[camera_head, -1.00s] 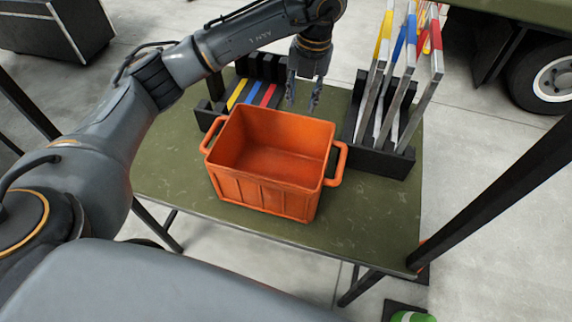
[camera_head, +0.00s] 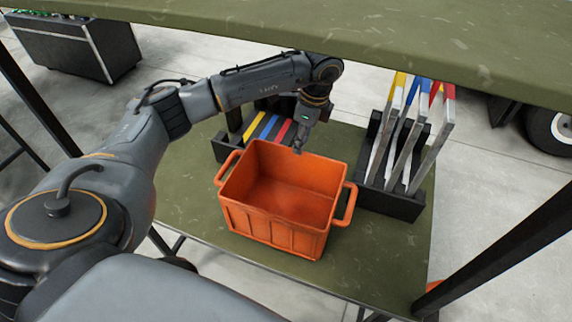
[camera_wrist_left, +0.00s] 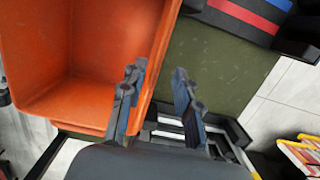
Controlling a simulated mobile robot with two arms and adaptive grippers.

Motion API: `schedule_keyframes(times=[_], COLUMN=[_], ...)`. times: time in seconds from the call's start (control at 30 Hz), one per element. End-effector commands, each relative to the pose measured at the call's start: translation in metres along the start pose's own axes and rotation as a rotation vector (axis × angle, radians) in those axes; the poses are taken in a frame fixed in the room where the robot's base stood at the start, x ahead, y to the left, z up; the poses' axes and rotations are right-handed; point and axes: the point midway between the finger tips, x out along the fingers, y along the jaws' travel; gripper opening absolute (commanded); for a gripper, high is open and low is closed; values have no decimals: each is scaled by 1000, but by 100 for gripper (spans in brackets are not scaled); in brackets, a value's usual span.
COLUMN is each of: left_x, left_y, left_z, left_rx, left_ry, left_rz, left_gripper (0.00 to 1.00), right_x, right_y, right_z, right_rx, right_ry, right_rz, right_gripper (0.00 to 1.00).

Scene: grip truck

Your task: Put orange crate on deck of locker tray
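The orange crate (camera_head: 275,228) stands upright and empty on the lower green table, with a handle at each end. My left gripper (camera_head: 301,142) is at the crate's far rim, pointing down. In the left wrist view my left gripper (camera_wrist_left: 157,88) is open. One finger overlaps the inside of the crate (camera_wrist_left: 85,100) and the other is over the green surface outside it. The rim runs between them in the picture; I cannot tell whether the fingers reach below it. No locker tray can be made out for certain. My right gripper is not in view.
A green upper surface (camera_head: 420,35) spans the top of the head view. Behind the crate is a black rack with coloured strips (camera_head: 268,128). To its right, a black holder (camera_head: 390,200) carries several upright coloured frames. The green table (camera_head: 180,195) is bare left of the crate.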

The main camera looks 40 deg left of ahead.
Motion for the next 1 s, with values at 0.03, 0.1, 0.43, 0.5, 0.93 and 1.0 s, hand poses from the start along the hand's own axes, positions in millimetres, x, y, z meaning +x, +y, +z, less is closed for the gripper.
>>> schedule_keyframes(times=[0.03,0.1,0.43,0.5,0.93,1.0], left_x=[7,17,45,56,83,82], left_y=[1,0,5,8,6,6], left_z=[1,0,0,-1,-3,-3], left_rx=[-1,-1,1,1,2,2], left_ry=[-1,0,-1,-2,1,1], left_rz=[4,2,4,4,-1,-1], left_gripper=[32,32,32,32,32,20], right_x=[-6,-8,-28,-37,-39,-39], right_y=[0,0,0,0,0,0], right_z=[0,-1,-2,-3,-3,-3], right_rx=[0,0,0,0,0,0], right_ry=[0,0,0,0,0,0], right_rz=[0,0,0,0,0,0], right_gripper=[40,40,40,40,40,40])
